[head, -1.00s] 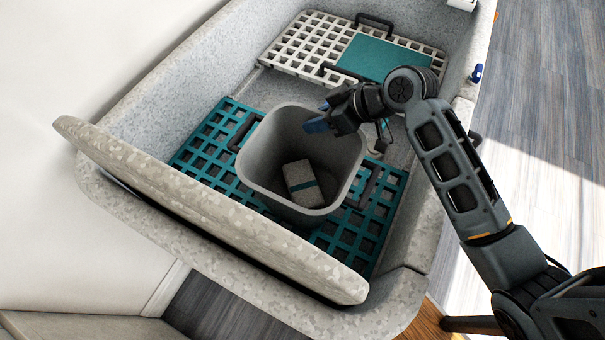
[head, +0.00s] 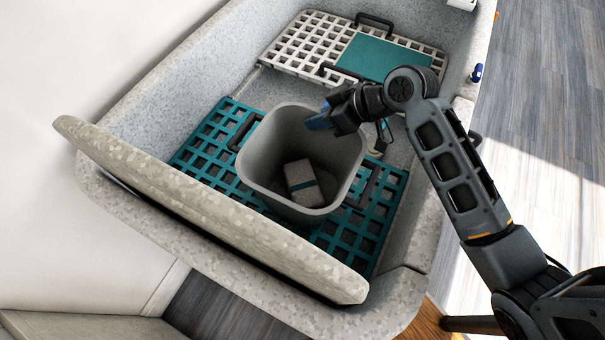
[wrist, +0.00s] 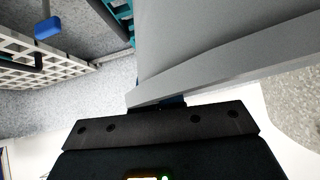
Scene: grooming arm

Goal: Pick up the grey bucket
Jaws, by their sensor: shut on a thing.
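The grey bucket (head: 262,160) stands upright over the teal grid in the tub in the head view. The gripper is shut on the rim; the fingertips are mostly hidden there.
The speckled tub (head: 150,110) surrounds the bucket, with its raised flap (head: 210,210) at the near side. The teal grid (head: 205,150) lies under the bucket. A white grid with a teal panel (head: 310,45) is at the far end. A blue item (head: 477,73) sits on the right rim.

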